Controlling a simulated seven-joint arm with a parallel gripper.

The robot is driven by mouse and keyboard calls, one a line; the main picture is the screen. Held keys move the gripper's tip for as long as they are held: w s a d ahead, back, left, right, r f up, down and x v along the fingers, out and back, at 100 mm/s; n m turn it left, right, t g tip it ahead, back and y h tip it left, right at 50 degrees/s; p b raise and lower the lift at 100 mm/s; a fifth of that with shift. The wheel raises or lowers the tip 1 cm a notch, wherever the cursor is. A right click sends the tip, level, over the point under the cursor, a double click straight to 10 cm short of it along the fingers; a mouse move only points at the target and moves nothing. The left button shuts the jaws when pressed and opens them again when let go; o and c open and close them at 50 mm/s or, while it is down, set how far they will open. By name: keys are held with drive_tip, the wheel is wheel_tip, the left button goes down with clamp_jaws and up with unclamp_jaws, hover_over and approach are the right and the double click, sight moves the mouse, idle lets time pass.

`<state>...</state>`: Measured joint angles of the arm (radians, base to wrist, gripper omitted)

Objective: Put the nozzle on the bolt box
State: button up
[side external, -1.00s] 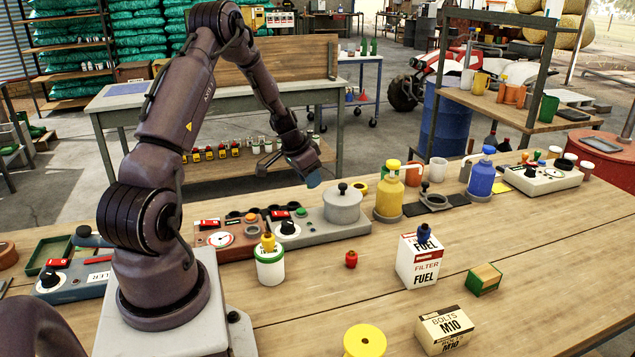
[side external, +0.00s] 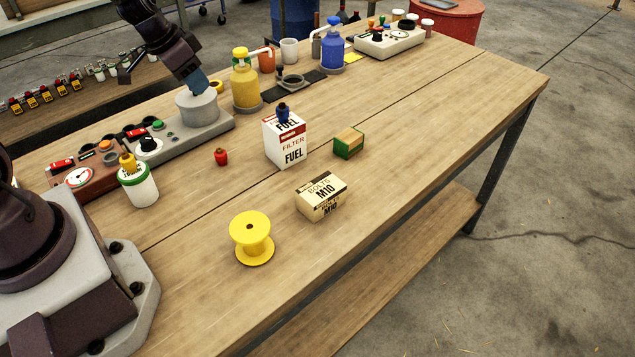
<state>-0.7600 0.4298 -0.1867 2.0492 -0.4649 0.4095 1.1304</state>
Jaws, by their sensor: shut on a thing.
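Several small nozzle-like pieces are in view. A red nozzle (side external: 221,156) stands on the bare table, a blue nozzle (side external: 283,112) sits on top of the fuel filter box (side external: 286,146), and a yellow nozzle (side external: 127,160) sits on the white jar (side external: 138,187). The bolt box (side external: 321,195), cream with M10 print, lies near the table's front with a clear top. My gripper (side external: 198,88) is down at the top of the grey pot (side external: 198,110), away from all three nozzles. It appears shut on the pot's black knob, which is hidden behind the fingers.
A yellow spool (side external: 251,240) stands left of the bolt box, and a green and wooden block (side external: 349,143) lies behind it. Yellow (side external: 246,85) and blue (side external: 332,50) pump bottles stand at the back. The table's right side is clear.

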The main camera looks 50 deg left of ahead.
drive_tip(key=s+d+r+m+g+h, duration=0.1)
drive_tip(key=s+d+m, duration=0.15)
drive_tip(key=d, duration=0.55)
drive_tip(key=s+d+m+h, duration=0.1)
drive_tip(key=d+m, duration=0.3)
drive_tip(key=d, duration=0.5)
drive_tip(key=s+d+r+m+g+h, duration=0.1)
drive_tip(key=s+d+m, duration=0.15)
drive_tip(key=d, duration=0.55)
hover_over(327, 188)
drive_tip(key=s+a, duration=0.1)
wheel_tip(327, 188, down, 10)
drive_tip(key=shift+s+f, duration=0.1)
drive_tip(key=shift+f, duration=1.7)
drive_tip(key=shift+f, duration=0.15)
drive_tip(key=o, duration=0.9)
